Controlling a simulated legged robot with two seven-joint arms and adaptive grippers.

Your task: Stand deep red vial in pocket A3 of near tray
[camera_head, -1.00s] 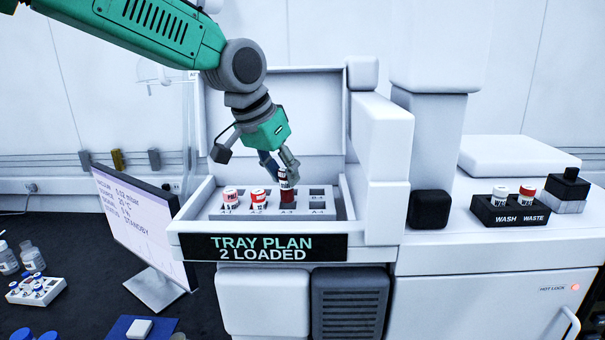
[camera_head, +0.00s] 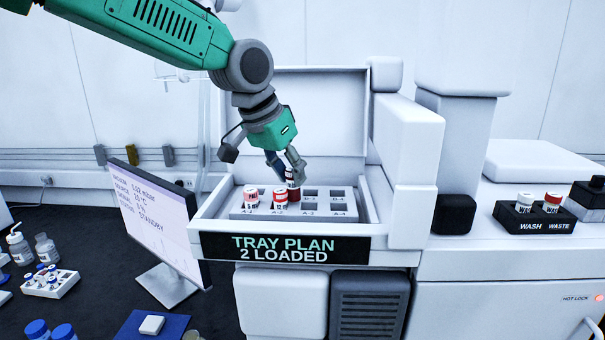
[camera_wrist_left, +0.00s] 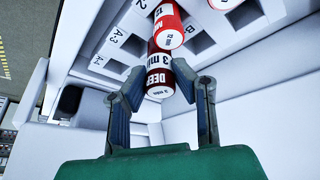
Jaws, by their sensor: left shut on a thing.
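The deep red vial (camera_head: 292,177) is upright between the fingers of my left gripper (camera_head: 287,166), which is shut on it. It also shows in the left wrist view (camera_wrist_left: 160,78), with its label partly readable. It is at the near tray (camera_head: 345,212), just behind and right of the vial in A-2. Its lower end is partly hidden, so I cannot tell whether it is in a pocket or above it. Pocket A-3 (camera_head: 309,206) looks empty. My right gripper is not in view.
Red-capped vials stand in A-1 (camera_head: 251,196) and A-2 (camera_head: 280,198). A white housing (camera_head: 408,150) rises right of the tray, and a monitor (camera_head: 155,215) stands left. A wash and waste rack (camera_head: 535,219) sits farther right.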

